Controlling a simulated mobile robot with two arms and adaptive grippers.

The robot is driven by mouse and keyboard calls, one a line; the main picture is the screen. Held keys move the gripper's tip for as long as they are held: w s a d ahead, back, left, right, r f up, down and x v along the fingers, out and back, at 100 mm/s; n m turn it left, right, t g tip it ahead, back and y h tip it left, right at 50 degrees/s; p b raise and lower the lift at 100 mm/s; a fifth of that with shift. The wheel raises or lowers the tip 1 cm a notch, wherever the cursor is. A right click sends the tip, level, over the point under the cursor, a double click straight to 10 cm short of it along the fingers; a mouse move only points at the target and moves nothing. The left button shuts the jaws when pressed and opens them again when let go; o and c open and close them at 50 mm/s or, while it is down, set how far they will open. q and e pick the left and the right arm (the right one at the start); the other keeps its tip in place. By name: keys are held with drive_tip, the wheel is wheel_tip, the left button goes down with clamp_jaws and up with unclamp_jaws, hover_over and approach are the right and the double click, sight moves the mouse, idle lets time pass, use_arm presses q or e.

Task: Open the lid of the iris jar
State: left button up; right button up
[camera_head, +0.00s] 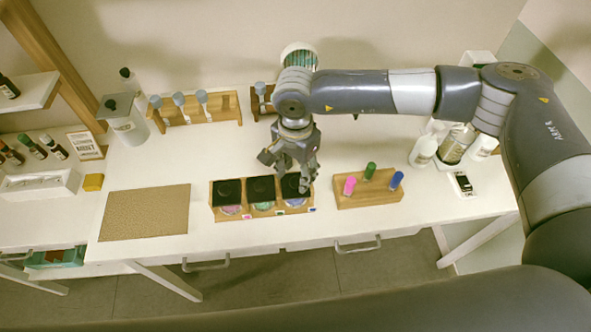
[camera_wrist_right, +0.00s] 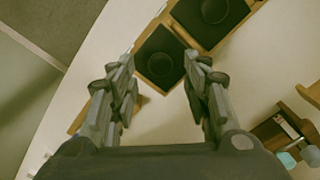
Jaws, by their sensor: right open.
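A wooden holder (camera_head: 220,215) on the white table bears three jars with square black lids. Their contents look pink (camera_head: 231,209), green (camera_head: 264,206) and blue-violet (camera_head: 297,202); the labels are too small to read, so the iris jar cannot be named by label. My right gripper (camera_head: 290,168) is open, pointing down over the right-hand, blue-violet jar, and partly hides its black lid. In the right wrist view the open fingers (camera_wrist_right: 159,66) stand on either side of a black lid (camera_wrist_right: 160,50) with a round knob. Contact is not visible. My left gripper is not in view.
A small rack (camera_head: 368,195) with pink, green and blue capped vials stands right of the jars. A cork mat (camera_head: 145,212) lies to the left. Vial stands (camera_head: 200,108) and a canister line the back; white bottles (camera_head: 424,150) stand at right.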

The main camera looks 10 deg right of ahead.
sight(295, 178)
drive_tip(key=shift+f, duration=1.15)
clamp_jaws()
drive_tip(key=w+g+b, duration=0.1)
drive_tip(key=g+b, duration=0.1)
drive_tip(key=b, duration=0.1)
drive_tip(key=w+g+b, duration=0.1)
drive_tip(key=b, duration=0.3)
drive_tip(key=r+g+b, duration=0.1)
drive_tip(key=g+b, duration=0.1)
drive_tip(key=b, duration=0.2)
drive_tip(key=shift+w+a+g, duration=0.1)
drive_tip(key=shift+w+g, duration=0.2)
drive_tip(key=shift+w, duration=0.1)
drive_tip(key=shift+w+r+g+b, duration=0.25)
drive_tip(key=shift+g+b, duration=0.35)
drive_tip(key=shift+b, duration=0.55)
drive_tip(key=shift+w, duration=0.1)
drive_tip(key=shift+r, duration=0.1)
